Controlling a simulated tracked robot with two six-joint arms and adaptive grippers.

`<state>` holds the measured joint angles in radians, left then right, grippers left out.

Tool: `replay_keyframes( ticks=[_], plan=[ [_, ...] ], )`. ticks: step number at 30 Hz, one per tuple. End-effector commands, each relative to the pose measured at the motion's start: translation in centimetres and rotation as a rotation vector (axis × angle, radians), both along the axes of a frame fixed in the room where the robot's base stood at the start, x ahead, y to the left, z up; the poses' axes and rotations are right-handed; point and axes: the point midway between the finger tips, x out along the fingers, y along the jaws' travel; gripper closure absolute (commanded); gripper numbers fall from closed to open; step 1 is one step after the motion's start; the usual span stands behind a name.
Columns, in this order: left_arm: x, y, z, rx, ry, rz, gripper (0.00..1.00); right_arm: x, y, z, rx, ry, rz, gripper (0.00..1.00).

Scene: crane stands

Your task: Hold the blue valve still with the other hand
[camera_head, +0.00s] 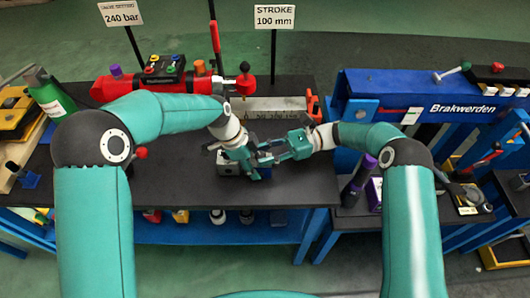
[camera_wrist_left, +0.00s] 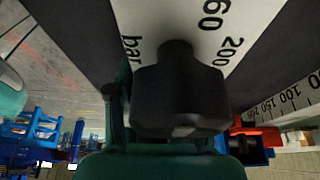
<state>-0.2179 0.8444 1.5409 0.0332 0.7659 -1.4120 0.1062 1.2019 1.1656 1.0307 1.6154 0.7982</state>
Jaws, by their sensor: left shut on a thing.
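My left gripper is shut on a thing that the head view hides. In the left wrist view a dark blocky part (camera_wrist_left: 180,100) with a round stub fills the middle, in front of a white scale plate (camera_wrist_left: 215,25) marked in bar. My right gripper (camera_head: 279,149) reaches in from the right, close against my left gripper. Its fingers overlap the left ones, so whether it holds anything is unclear.
A red cylinder assembly (camera_head: 175,84) with coloured knobs lies along the back of the bench. A grey ruled bar (camera_head: 270,108) lies behind my grippers. A green bottle (camera_head: 50,95) stands far left, and a blue Brakwerden frame (camera_head: 430,88) stands right.

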Motion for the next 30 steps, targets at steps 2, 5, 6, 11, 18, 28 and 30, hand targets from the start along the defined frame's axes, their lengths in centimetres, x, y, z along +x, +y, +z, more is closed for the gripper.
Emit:
replay_keyframes(
  ticks=[2,5,6,11,18,28,30],
  plan=[
    [0.08,0.0,0.03,0.0,-0.003,0.001,0.96,0.01,-0.01,0.0,0.0,0.0,0.0,0.83],
    [0.08,0.0,0.03,0.0,-0.003,0.001,0.96,0.02,-0.02,0.0,0.0,0.0,0.0,1.0],
    [0.08,0.0,0.03,0.0,-0.003,0.001,0.96,0.02,-0.02,-0.01,0.0,0.0,0.0,1.0],
    [0.07,-0.01,0.04,0.0,-0.003,0.001,0.96,0.02,-0.03,0.01,0.001,0.0,-0.007,1.0],
    [0.05,-0.03,0.04,-0.001,-0.002,0.001,0.96,-0.03,-0.05,0.11,0.005,0.001,-0.077,1.0],
    [-0.01,-0.06,0.03,-0.001,0.0,0.0,0.96,-0.31,-0.1,0.18,0.005,0.003,-0.296,1.0],
    [-0.03,-0.06,0.03,-0.001,0.001,-0.001,0.96,-0.42,-0.08,0.16,0.004,0.002,-0.344,1.0]
  ],
)
